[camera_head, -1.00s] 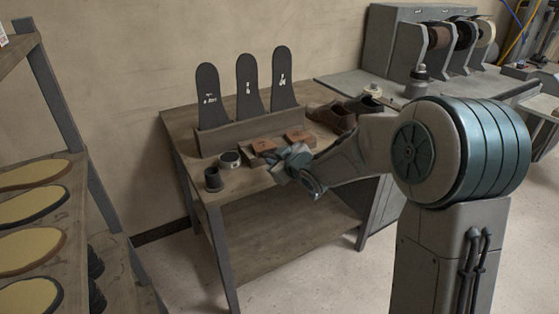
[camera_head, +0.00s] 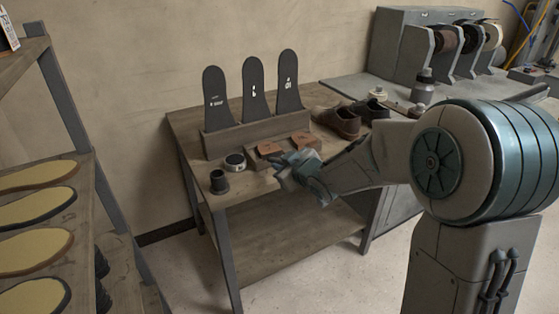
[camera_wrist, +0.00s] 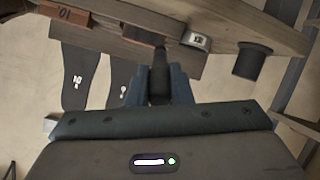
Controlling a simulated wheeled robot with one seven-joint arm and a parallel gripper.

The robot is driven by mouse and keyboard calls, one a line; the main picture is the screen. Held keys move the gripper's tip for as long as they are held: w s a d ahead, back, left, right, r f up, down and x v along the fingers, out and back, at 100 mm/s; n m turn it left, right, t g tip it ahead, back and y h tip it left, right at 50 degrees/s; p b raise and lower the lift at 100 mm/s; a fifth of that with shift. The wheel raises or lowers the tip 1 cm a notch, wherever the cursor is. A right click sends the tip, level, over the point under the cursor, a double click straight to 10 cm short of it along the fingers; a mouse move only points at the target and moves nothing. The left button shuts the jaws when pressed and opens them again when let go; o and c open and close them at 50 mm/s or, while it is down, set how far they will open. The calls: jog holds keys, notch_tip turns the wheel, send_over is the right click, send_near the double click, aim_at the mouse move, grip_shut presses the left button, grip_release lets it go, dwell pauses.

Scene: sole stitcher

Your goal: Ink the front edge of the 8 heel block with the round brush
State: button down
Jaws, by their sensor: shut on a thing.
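My gripper (camera_head: 284,169) is at the front edge of the workbench, just in front of the left brown heel block (camera_head: 264,153). In the wrist view my gripper (camera_wrist: 160,88) is shut on a dark, upright-looking handle, the round brush (camera_wrist: 159,72). The brush's tip overlaps the left block (camera_wrist: 138,35) in that view; I cannot tell whether they touch. This block's number is not readable. A round tin (camera_head: 235,162) with a pale label stands left of the blocks.
A dark cup (camera_head: 219,182) stands at the bench's front left corner. A wooden rack (camera_head: 222,143) behind the blocks holds several dark upright sole shapes. Shelves with yellow soles (camera_head: 38,212) stand at far left.

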jog(key=p+v, duration=0.1)
jog(key=v, duration=0.1)
jog(key=p+v, duration=0.1)
jog(key=v, duration=0.2)
jog(key=shift+r, duration=0.35)
